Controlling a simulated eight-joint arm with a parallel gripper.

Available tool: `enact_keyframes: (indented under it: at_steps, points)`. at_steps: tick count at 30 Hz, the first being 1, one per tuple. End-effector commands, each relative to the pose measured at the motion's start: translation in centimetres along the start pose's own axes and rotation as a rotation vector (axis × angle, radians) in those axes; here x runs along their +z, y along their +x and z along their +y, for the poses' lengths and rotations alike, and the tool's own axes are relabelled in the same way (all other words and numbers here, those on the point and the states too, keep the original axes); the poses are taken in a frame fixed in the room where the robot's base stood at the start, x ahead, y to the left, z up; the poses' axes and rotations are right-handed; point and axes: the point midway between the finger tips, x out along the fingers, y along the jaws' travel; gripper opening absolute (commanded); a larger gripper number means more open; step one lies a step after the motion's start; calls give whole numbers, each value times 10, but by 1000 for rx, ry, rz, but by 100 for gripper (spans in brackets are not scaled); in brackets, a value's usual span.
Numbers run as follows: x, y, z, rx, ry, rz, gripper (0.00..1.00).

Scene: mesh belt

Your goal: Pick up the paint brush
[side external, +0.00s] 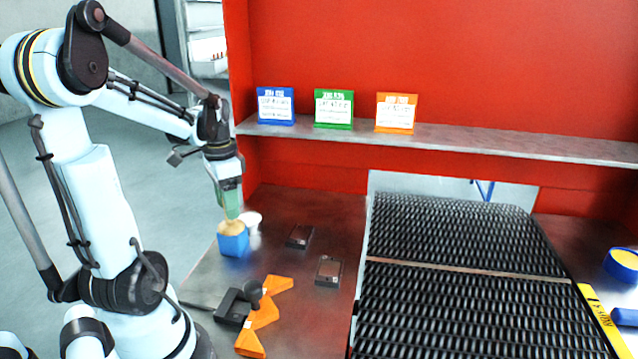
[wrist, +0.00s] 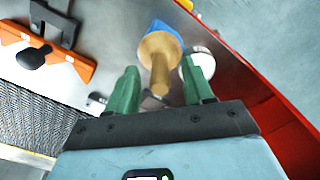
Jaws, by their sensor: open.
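The paint brush (side external: 233,240) appears to be the upright piece with a blue block-like lower part and a tan wooden top, standing near the left end of the dark metal table. In the wrist view its rounded wooden part and handle (wrist: 158,62) point up toward the camera. My gripper (side external: 230,213) is directly above it, pointing down. In the wrist view the green fingers of my gripper (wrist: 160,92) are apart, with the handle's end between them. I cannot tell whether either finger touches it.
A white round item (side external: 253,219) stands close behind the brush. Two small dark boxes (side external: 300,236) (side external: 328,271) lie to the right. An orange and black fixture (side external: 262,315) is in front. The mesh belt (side external: 460,270) is right; a shelf (side external: 480,140) runs along the red wall.

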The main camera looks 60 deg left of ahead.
Motion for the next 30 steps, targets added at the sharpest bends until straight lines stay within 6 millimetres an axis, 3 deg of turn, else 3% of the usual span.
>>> enact_keyframes:
  at_steps: [6, 14, 24, 30]
  points:
    - [0, 15, 0, 0, 0, 0, 52]
    - [0, 16, 0, 0, 0, 0, 52]
    - [0, 16, 0, 0, 0, 0, 0]
    - [0, 16, 0, 0, 0, 0, 0]
